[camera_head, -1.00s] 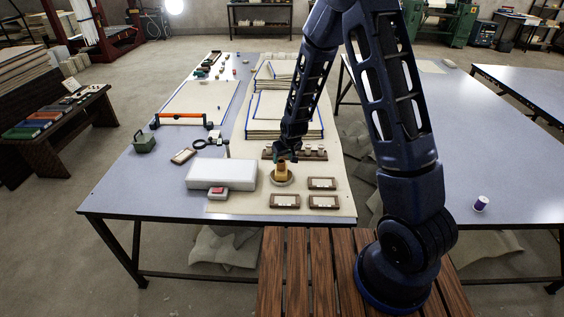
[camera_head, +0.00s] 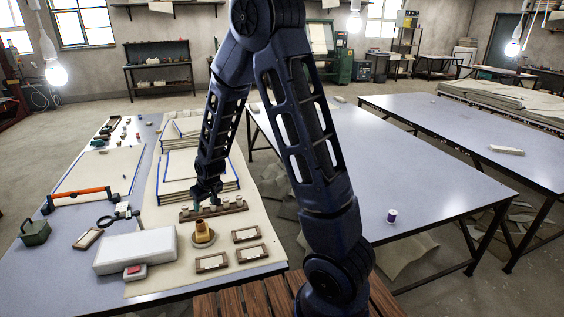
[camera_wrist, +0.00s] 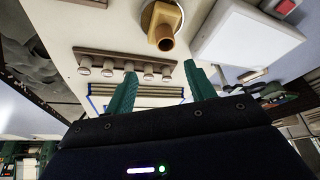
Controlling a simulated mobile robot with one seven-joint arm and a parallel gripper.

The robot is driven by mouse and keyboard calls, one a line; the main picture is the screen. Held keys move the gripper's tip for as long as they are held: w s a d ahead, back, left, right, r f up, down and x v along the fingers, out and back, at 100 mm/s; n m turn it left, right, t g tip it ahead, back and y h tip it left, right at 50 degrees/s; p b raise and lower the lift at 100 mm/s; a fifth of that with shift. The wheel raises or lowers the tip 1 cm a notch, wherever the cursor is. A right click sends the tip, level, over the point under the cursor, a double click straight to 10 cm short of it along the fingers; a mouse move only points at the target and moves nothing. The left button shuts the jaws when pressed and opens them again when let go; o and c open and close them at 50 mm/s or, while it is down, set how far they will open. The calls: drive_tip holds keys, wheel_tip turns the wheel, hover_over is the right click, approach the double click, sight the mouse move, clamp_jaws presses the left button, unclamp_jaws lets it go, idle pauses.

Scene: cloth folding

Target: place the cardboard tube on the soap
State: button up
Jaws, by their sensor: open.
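The tan cardboard tube (camera_head: 202,227) stands upright on a wider yellowish block, which seems to be the soap (camera_head: 203,238). Both sit on a round dish on the near part of the left table. In the wrist view the tube (camera_wrist: 166,42) shows its dark open end, with the yellowish soap (camera_wrist: 160,12) beyond it at the top edge. My gripper (camera_head: 207,198) is behind and above the tube, apart from it, near the rack of knobs. In the wrist view my gripper (camera_wrist: 161,75) has its green fingers spread with nothing held between them.
A large white box (camera_head: 135,252) lies left of the dish. Wooden frames (camera_head: 248,253) lie to its right. A rack with several knobs (camera_head: 225,212) and stacked blue-edged sheets (camera_head: 190,185) lie behind. A purple spool (camera_head: 391,216) stands on the right table.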

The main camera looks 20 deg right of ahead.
drive_tip(key=s+d+r+m, duration=0.2)
drive_tip(key=s+d+r, duration=0.2)
drive_tip(key=d+r, duration=0.55)
drive_tip(key=s+d+r+m, duration=0.1)
drive_tip(key=s+d+r, duration=0.2)
drive_tip(key=d+r, duration=0.6)
drive_tip(key=s+d+r+m+h, duration=0.1)
drive_tip(key=s+d+r, duration=0.3)
drive_tip(key=s, duration=0.4)
drive_tip(key=s+d+r+m+h, duration=0.1)
drive_tip(key=s+d+r, duration=0.4)
drive_tip(key=s, duration=0.4)
drive_tip(key=shift+d+r+m+t, duration=0.25)
drive_tip(key=shift+d+m+t, duration=0.15)
drive_tip(key=shift+d, duration=0.1)
drive_tip(key=shift+s, duration=0.1)
